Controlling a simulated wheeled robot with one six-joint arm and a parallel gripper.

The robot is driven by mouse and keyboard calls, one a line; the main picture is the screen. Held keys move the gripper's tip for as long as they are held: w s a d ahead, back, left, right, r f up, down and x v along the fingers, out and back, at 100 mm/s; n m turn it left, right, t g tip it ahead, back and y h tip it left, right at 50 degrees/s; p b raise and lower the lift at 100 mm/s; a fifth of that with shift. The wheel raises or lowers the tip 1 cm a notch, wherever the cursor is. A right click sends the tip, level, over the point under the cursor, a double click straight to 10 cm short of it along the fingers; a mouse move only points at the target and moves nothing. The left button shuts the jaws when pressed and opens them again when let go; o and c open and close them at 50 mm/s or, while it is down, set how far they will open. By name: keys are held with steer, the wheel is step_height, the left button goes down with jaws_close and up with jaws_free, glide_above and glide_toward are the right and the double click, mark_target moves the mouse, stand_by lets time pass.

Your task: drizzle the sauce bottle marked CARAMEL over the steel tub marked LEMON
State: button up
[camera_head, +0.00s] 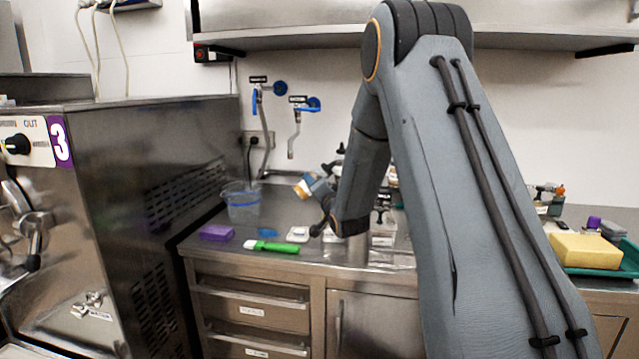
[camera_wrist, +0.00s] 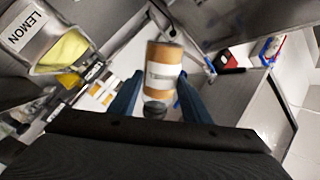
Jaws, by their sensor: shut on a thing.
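The sauce bottle (camera_wrist: 164,58) is orange-brown with a white label whose lettering is too small to read. My gripper (camera_wrist: 160,80) is shut on it, with a blue finger on either side. In the head view the bottle (camera_head: 304,188) is tilted, above the counter. The steel tub marked LEMON (camera_wrist: 42,47), with yellow contents, is at the upper left of the wrist view, apart from the bottle. In the head view a steel tub (camera_head: 346,250) stands near the counter's front edge, partly behind my arm; its marking cannot be read.
On the counter lie a green-handled tool (camera_head: 275,247), a purple block (camera_head: 216,233) and a clear container (camera_head: 241,205). A batch freezer marked 3 (camera_head: 150,190) stands at the left. A yellow sponge (camera_head: 585,251) on a green tray is at the right. A shelf (camera_head: 290,30) hangs above.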

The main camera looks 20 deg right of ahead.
mark_target(310, 195)
steer(key=a+f+m, duration=0.1)
steer(key=a+m, duration=0.1)
steer(key=m, duration=0.1)
steer(key=shift+f+m, duration=0.3)
steer(key=shift+f, duration=0.1)
steer(key=m, duration=0.3)
steer(key=m+p, duration=0.1)
steer(key=m, duration=0.2)
steer(key=d+f+m+p, duration=0.1)
steer(key=m, duration=0.2)
steer(key=shift+s, duration=0.1)
steer(key=shift+d+r+m+p, duration=0.3)
steer(key=shift+r+m, duration=0.1)
steer(key=shift+m, duration=0.35)
steer(key=shift+d+r+m+p, duration=0.3)
steer(key=shift+r+m, duration=0.1)
steer(key=shift+m, duration=0.35)
steer(key=shift+w+d+b, duration=0.25)
steer(key=shift+w, duration=0.35)
steer(key=shift+w+d+b, duration=0.3)
steer(key=shift+w, duration=0.3)
steer(key=shift+w+d+b, duration=0.25)
steer(key=shift+w, duration=0.35)
steer(key=shift+w+d, duration=0.1)
steer(key=shift+w, duration=0.1)
